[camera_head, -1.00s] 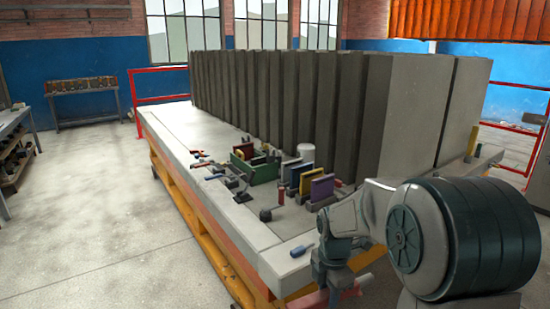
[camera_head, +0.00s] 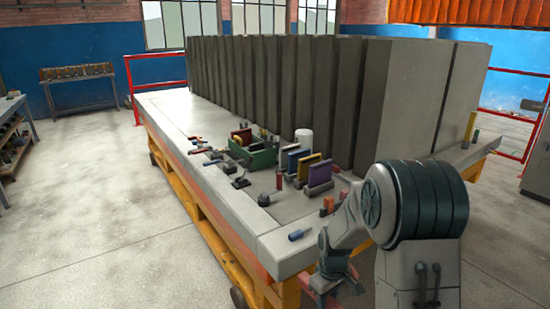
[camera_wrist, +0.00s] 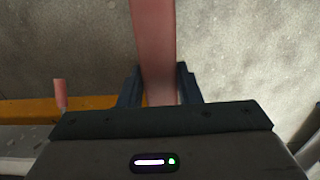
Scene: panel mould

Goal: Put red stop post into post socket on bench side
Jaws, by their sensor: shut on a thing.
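My gripper (camera_wrist: 160,72) is shut on a long, dull red bar in the wrist view, which I take to be the red stop post (camera_wrist: 155,40). The post runs from between the two dark fingers out past the top edge. In the head view my wrist (camera_head: 335,262) hangs low beside the near end of the bench (camera_head: 285,255), over its side, and a reddish piece (camera_head: 322,284) shows beside it. The fingers are not clear there. I cannot make out the post socket with certainty. A small pinkish upright piece (camera_wrist: 60,95) stands left of the gripper in the wrist view.
The bench top holds a green box (camera_head: 262,158), coloured plates (camera_head: 320,172), a white cylinder (camera_head: 303,137) and a blue cylinder (camera_head: 298,235). Tall grey panels (camera_head: 330,105) fill its back. A yellow beam (camera_wrist: 100,105) passes under the gripper. The floor at left (camera_head: 90,230) is clear.

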